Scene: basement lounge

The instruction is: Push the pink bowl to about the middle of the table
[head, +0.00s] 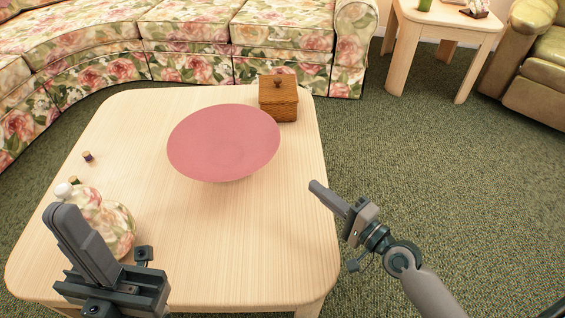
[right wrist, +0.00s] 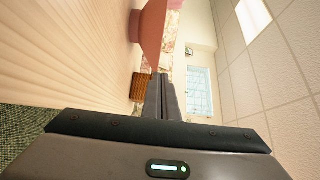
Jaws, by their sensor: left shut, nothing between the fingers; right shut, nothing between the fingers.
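The pink bowl (head: 224,142) is wide and shallow. It stands on the pale wooden table (head: 250,240), toward the back and a little right of the middle. Part of it also shows at the top of the right wrist view (right wrist: 152,32). My left gripper (head: 64,212) is shut and empty, over the front left of the table. My right gripper (head: 316,187) is shut and empty by the table's right edge, to the lower right of the bowl and apart from it. Its shut fingers also show in the right wrist view (right wrist: 162,85).
A brown wooden box with a lid (head: 278,98) stands just behind the bowl's right side. A floral rounded jar (head: 112,228) is partly hidden behind my left gripper. Small spools (head: 88,156) lie at the table's left. The table's front middle is clear. A floral sofa (head: 190,45) stands behind.

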